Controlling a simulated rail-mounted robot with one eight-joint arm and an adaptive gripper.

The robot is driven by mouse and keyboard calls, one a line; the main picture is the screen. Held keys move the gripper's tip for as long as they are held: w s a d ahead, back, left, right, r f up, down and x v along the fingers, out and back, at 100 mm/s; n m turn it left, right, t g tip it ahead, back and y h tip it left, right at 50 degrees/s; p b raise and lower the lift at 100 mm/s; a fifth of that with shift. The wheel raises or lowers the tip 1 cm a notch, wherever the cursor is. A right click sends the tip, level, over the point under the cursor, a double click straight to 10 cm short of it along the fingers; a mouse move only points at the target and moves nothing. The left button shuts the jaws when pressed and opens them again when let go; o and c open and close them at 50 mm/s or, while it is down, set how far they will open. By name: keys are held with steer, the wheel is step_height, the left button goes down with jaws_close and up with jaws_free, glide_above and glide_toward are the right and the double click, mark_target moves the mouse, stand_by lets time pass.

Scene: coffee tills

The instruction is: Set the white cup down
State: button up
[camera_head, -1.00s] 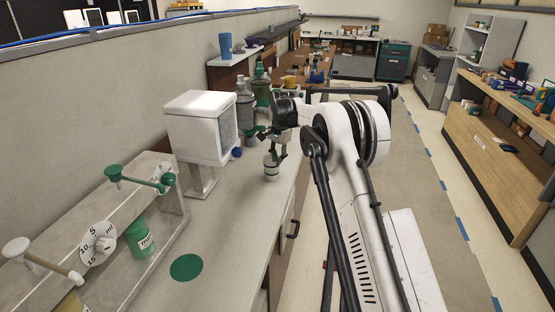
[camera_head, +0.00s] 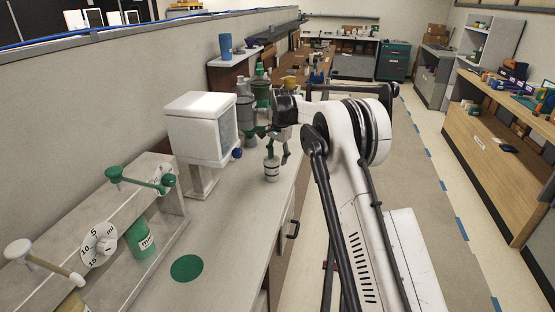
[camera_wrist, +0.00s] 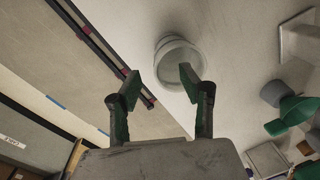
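The white cup (camera_head: 271,170), a small pale cylinder with dark bands or lettering, stands upright on the grey counter (camera_head: 228,215) near its right edge. My gripper (camera_head: 278,157) is close above and beside it, with its green fingers spread. In the wrist view the cup (camera_wrist: 178,58) sits just beyond the two green fingertips (camera_wrist: 160,80), which are apart with nothing held between them. The cup appears to rest on the counter surface. Whether a finger still touches it is hard to tell.
A white box-shaped machine (camera_head: 202,128) stands left of the cup. A dispenser with green and white knobs (camera_head: 118,235) is at the front left. A green disc (camera_head: 187,268) lies on the clear counter in front. Grey and green grinders (camera_head: 247,105) stand behind.

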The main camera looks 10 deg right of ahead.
steer(key=shift+r+p, duration=1.2)
steer(key=shift+r, duration=2.2)
steer(key=shift+r, duration=0.1)
steer(key=s+r+n+t+b, duration=0.1)
steer(key=s+r+n+t, duration=0.1)
steer(key=s+r, duration=0.9)
steer(key=s+r+n+t+b, duration=0.1)
steer(key=s+r+n, duration=0.35)
steer(key=s, duration=1.05)
steer(key=s+f+n+t+b, duration=0.1)
steer(key=s+f, duration=0.3)
steer(key=s, duration=1)
steer(key=s+f+n+t+b, duration=0.1)
steer(key=s+f, duration=0.4)
steer(key=s, duration=1)
steer(key=shift+s+f+n+t+h, duration=0.2)
steer(key=shift+s+n+t+h, duration=0.1)
steer(key=shift+n+t, duration=0.4)
